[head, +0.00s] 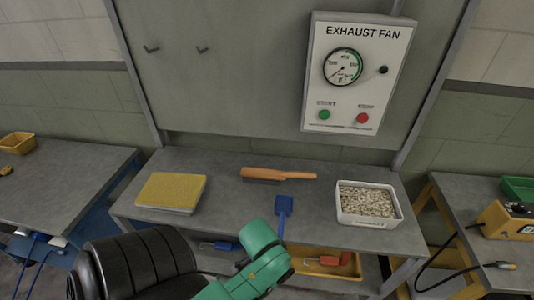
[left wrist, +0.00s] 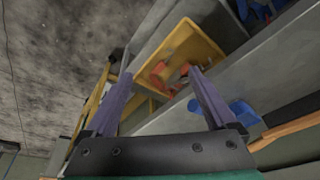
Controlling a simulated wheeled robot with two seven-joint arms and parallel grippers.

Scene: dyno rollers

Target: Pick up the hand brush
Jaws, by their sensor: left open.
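The hand brush (head: 280,174) lies on the grey workbench top (head: 230,205), near its back edge. It has an orange-brown wooden body, with the dark bristle end to the left and the handle to the right. An orange-brown wooden piece that looks like its handle (left wrist: 290,127) shows at the right edge of the left wrist view. My left gripper (left wrist: 161,72) is open and empty, its two purple fingers spread apart. In the head view only my green arm link shows, in front of the bench; the fingers are hidden there. My right gripper is in neither view.
A blue scoop (head: 284,205) lies in front of the brush. A yellow pad (head: 171,191) is to the left and a white bin of granules (head: 366,220) to the right. A yellow tray (head: 325,264) with red-handled tools sits on the lower shelf. An exhaust fan panel (head: 355,75) is behind.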

